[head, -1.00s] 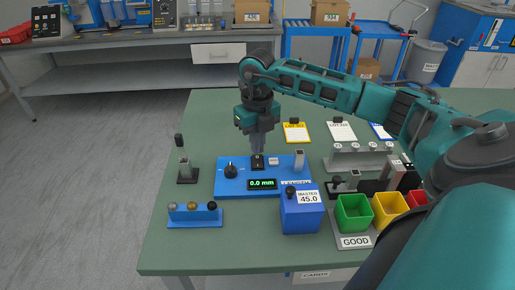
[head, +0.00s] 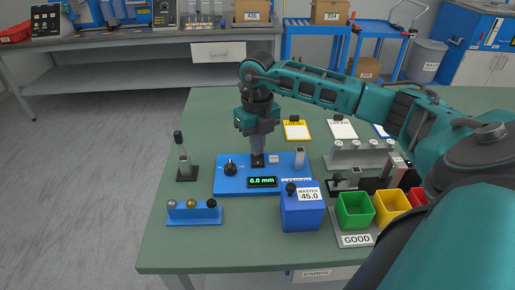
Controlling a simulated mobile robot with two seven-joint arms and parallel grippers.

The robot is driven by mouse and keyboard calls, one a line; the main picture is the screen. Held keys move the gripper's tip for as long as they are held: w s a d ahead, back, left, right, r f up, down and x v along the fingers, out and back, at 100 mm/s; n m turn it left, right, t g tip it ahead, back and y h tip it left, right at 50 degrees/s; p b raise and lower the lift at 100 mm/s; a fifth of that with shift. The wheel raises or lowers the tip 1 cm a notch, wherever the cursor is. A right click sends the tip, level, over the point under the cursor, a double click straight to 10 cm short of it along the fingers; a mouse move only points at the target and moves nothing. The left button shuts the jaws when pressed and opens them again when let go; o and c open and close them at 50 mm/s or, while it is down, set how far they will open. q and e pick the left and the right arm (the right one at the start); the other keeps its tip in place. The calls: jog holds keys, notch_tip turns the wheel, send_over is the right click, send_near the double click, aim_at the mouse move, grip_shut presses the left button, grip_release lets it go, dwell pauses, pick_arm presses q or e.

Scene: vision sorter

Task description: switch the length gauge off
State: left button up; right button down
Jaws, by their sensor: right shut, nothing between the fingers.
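The length gauge (head: 225,185) is a blue flat unit on the green table. Its small display (head: 262,182) is lit and reads 0.0 mm in green. A black knob (head: 230,168) stands on its left part, and a small light block (head: 273,159) and a grey post (head: 299,157) on its right. My right gripper (head: 257,160) is shut and empty, pointing down at a dark part at the gauge's back middle; I cannot tell whether it touches. My left gripper is not in view.
A blue block labelled MASTER 45.0 (head: 302,215) stands in front of the gauge. Green (head: 354,210) and yellow (head: 390,208) bins are at the right. A blue rack with balls (head: 195,215) and a dark stand (head: 187,172) are at the left. Clipboards (head: 297,131) lie behind.

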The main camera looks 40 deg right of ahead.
jog(key=shift+f, duration=0.4)
jog(key=shift+r, duration=0.2)
notch_tip(320, 180, up, 7)
jog(key=p, duration=0.5)
jog(key=shift+f, duration=0.1)
dwell(0.6)
